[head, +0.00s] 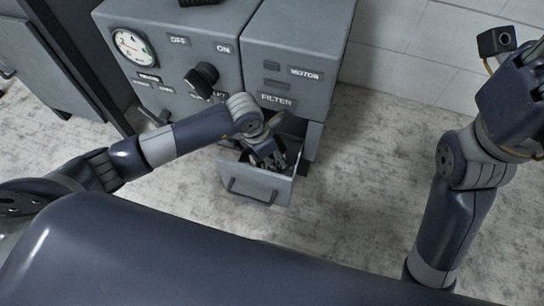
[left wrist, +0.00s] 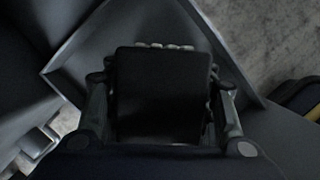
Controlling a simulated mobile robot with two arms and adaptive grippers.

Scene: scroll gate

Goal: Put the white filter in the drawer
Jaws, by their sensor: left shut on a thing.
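The open drawer (head: 285,188) sticks out of the grey cabinet, below the FILTER label, with a handle on its front. My left gripper (head: 272,158) reaches down inside it. In the left wrist view, my left gripper (left wrist: 162,112) is shut on a boxy filter (left wrist: 160,92). The filter's near face looks dark in the shade, and pale ridges show along its far edge. The drawer walls (left wrist: 230,62) surround it in that view. I cannot tell whether the filter touches the drawer's bottom.
The grey cabinet (head: 300,40) carries a gauge (head: 133,47), a black knob (head: 201,77) and MOTOR and FILTER labels. My left forearm passes in front of it. The pale floor (head: 370,150) is clear to the right of the drawer.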

